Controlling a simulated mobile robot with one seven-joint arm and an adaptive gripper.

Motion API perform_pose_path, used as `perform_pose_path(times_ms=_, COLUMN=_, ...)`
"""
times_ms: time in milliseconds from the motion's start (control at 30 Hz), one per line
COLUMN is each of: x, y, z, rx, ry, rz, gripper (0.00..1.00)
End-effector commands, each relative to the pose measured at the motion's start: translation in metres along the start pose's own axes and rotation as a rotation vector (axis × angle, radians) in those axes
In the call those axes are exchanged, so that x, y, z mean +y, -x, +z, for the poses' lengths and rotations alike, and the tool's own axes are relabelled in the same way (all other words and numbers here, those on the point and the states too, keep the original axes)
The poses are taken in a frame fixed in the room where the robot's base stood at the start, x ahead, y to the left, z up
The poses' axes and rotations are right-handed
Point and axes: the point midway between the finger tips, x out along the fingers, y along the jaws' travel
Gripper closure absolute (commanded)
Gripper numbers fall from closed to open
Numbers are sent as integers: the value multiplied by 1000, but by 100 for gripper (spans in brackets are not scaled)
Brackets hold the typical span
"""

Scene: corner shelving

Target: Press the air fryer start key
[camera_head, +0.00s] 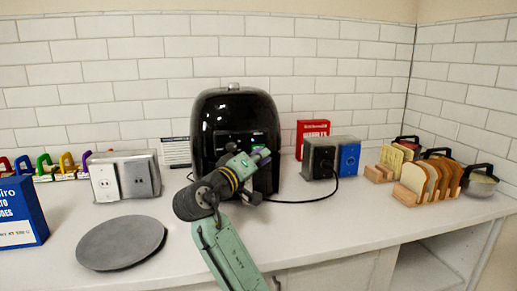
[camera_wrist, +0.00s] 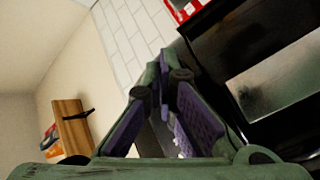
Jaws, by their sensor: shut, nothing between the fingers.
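The air fryer (camera_head: 208,115) is a black, rounded, glossy unit against the tiled wall. Its front panel (camera_head: 226,138) shows small lit marks, partly hidden by my arm. My gripper (camera_head: 265,153) is in front of the fryer's right front, shut and empty. In the wrist view my gripper (camera_wrist: 162,72) has its purple-padded fingers together at the tips. The dark fryer (camera_wrist: 215,58) fills the right of that view, with a pale reflective patch (camera_wrist: 280,82). I cannot tell which mark is the start key, nor whether the fingertips touch the fryer.
A grey round plate (camera_head: 120,243) lies front left. An outlet box (camera_head: 105,182) stands left of the fryer; another box (camera_head: 321,160) with a blue side and a cable stands right. Bread racks (camera_head: 412,180) and a lidded pot (camera_head: 480,182) are far right.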

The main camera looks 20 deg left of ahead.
Motion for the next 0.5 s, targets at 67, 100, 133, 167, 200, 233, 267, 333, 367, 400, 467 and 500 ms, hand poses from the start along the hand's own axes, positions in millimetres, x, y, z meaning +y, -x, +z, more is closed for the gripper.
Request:
perform_pose_path(times_ms=67, x=0, y=-1, z=-1, rx=0, ry=0, rz=0, gripper=100)
perform_pose_path(times_ms=100, x=-1, y=-1, z=-1, rx=0, ry=0, rz=0, gripper=100)
perform_pose_path(times_ms=133, x=-1, y=-1, z=-1, rx=0, ry=0, rz=0, gripper=100)
perform_pose_path(times_ms=167, x=-1, y=-2, z=-1, rx=0, ry=0, rz=0, gripper=100)
perform_pose_path(times_ms=200, x=-1, y=-2, z=-1, rx=0, ry=0, rz=0, gripper=100)
perform_pose_path(times_ms=233, x=-1, y=-2, z=-2, rx=0, ry=0, rz=0, gripper=100)
perform_pose_path(times_ms=267, x=-2, y=-2, z=-2, rx=0, ry=0, rz=0, gripper=100)
perform_pose_path(times_ms=333, x=-2, y=-3, z=-2, rx=0, ry=0, rz=0, gripper=100)
perform_pose_path(times_ms=367, x=-2, y=-3, z=-2, rx=0, ry=0, rz=0, gripper=100)
perform_pose_path(times_ms=400, x=-2, y=-3, z=-3, rx=0, ry=0, rz=0, gripper=100)
perform_pose_path(times_ms=467, x=-3, y=-4, z=-3, rx=0, ry=-1, rz=0, gripper=100)
perform_pose_path(times_ms=500, x=-3, y=-4, z=-3, rx=0, ry=-1, rz=0, gripper=100)
